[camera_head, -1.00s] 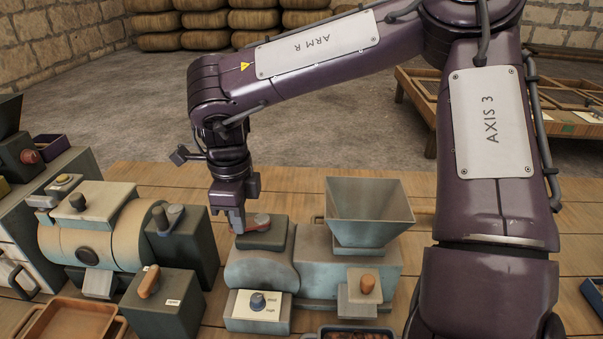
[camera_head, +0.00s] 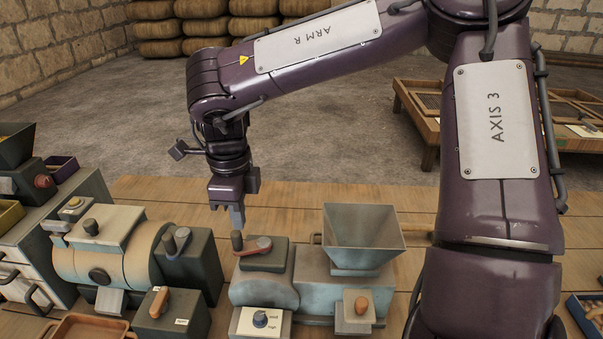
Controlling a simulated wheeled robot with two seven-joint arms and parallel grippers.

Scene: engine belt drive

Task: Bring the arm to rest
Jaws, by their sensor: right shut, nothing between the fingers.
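My right arm, marked ARM R, reaches in from the right of the head view and bends down over the machines. Its gripper (camera_head: 236,219) points downward and is shut and empty. It is close above the dark knob of a red lever (camera_head: 254,246) on the dark green box of the pale blue-green machine (camera_head: 263,291). I cannot tell whether the fingertips clear the knob fully, but a small gap seems to show. My left gripper is out of view.
A hopper (camera_head: 362,236) tops the same machine. A cream and green machine (camera_head: 112,262) stands to the left, with an orange-handled box (camera_head: 172,316) in front. A wooden frame table (camera_head: 425,120) stands behind on the right. Free planks (camera_head: 310,196) lie behind the machines.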

